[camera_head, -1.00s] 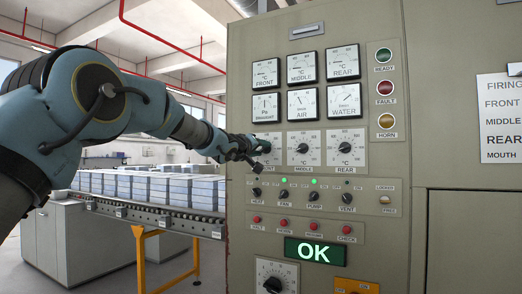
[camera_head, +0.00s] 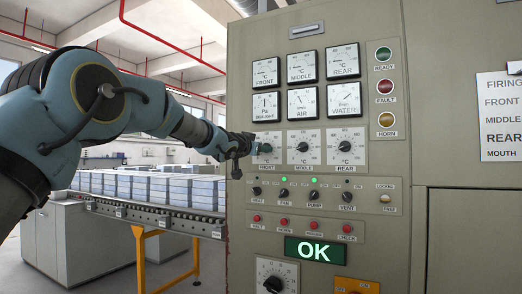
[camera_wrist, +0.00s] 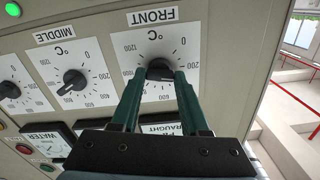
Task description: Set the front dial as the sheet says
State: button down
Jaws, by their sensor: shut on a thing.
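The front dial (camera_head: 278,138) is the left one of three large temperature dials on the grey panel. My gripper (camera_head: 258,148) is at this dial and covers part of its face. In the wrist view the dial (camera_wrist: 128,55) appears upside down, and my gripper (camera_wrist: 163,76) has its two green fingers closed on either side of the black knob (camera_wrist: 160,66). The knob's pointer is not clear between the fingers. The sheet (camera_head: 508,120) at the right edge lists firing, front, middle, rear and mouth; its values are cut off.
The middle dial (camera_head: 303,146) and rear dial (camera_head: 345,146) are to the right. Switches (camera_head: 284,194) and red buttons (camera_head: 285,223) are below, then a green OK display (camera_head: 315,250). A conveyor with grey blocks (camera_head: 150,187) stands left of the panel.

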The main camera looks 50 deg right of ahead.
jog(key=m+b, duration=0.3)
jog(key=m, duration=1.6)
jog(key=shift+f+m+b, duration=0.1)
jog(key=shift+m+b, duration=0.2)
dwell(0.4)
jog(key=shift+c, duration=2)
grip_release()
jog(key=shift+a, duration=0.1)
